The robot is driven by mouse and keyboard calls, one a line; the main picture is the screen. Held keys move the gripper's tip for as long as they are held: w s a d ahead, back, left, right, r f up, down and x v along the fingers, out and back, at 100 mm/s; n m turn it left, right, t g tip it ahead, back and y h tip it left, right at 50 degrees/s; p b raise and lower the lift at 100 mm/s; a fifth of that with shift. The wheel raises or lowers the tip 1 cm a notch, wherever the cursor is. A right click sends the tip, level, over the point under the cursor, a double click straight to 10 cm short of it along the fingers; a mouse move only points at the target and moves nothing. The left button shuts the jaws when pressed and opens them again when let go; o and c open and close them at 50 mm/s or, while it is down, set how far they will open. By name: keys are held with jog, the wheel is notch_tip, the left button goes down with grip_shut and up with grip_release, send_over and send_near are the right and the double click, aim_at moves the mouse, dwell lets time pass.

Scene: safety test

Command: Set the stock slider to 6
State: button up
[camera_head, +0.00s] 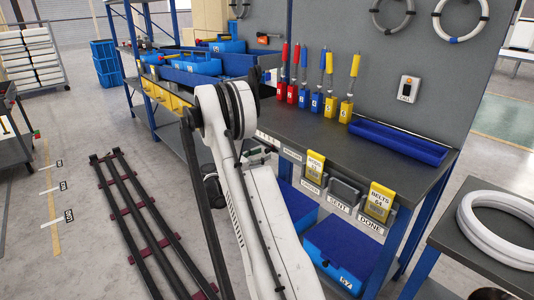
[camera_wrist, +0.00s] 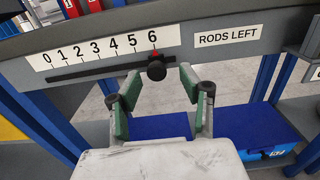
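The stock slider is a dark slot (camera_wrist: 95,75) in the grey front panel, with a round black knob (camera_wrist: 156,71). A white scale (camera_wrist: 105,48) above it reads 0 to 6. The knob sits at the slot's right end, and its red pointer (camera_wrist: 155,54) is under the 6. My gripper (camera_wrist: 160,80) is open, with one green-padded finger on each side of the knob. Gaps show between the knob and both fingers, so nothing is held. In the head view my arm hides the slider and most of the gripper.
A "RODS LEFT" label (camera_wrist: 228,39) is right of the scale. Blue bins (camera_wrist: 265,130) stand below the panel. On the workbench (camera_head: 350,150) are colored tools in blocks and an empty blue tray (camera_head: 400,142). Yellow tags (camera_head: 380,201) hang along its front edge.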

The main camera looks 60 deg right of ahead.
jog(key=v, duration=0.8)
jog(key=shift+a, duration=0.15)
